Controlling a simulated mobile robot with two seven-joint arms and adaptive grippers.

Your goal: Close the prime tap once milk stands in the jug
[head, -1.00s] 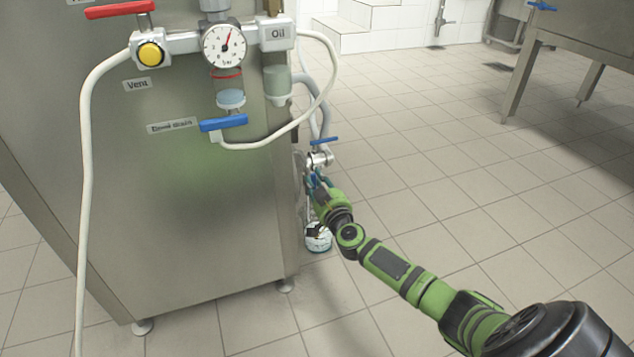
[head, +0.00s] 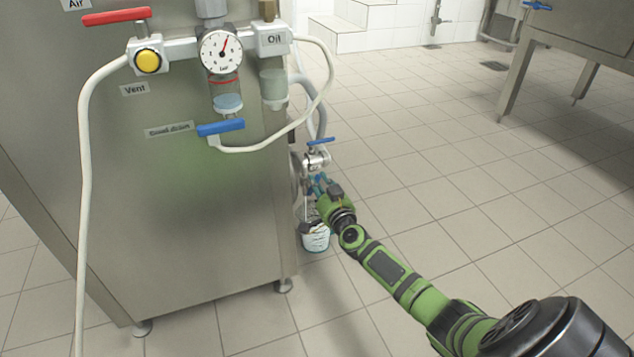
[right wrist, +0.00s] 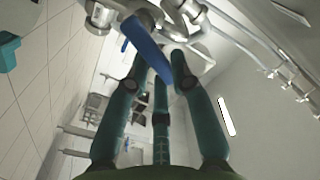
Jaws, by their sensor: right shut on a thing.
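In the head view a small tap (head: 317,160) with a blue lever (head: 320,141) on top sits low on the machine's right side. My right gripper (head: 319,182) is just below this tap. In the right wrist view its teal fingers (right wrist: 163,72) close around the end of a blue lever (right wrist: 148,46), which runs up to a metal valve body (right wrist: 108,12). I cannot tell for certain which tap that lever belongs to. The pale jug (head: 316,239) stands below the gripper, which partly covers it. The level inside it is not clear. My left gripper is not in view.
The steel machine (head: 150,230) fills the left side, with a pressure gauge (head: 221,52), a red lever (head: 117,17), a blue drain lever (head: 221,127) and a looping white hose (head: 83,200). A steel table (head: 590,40) stands at the far right. The tiled floor between is clear.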

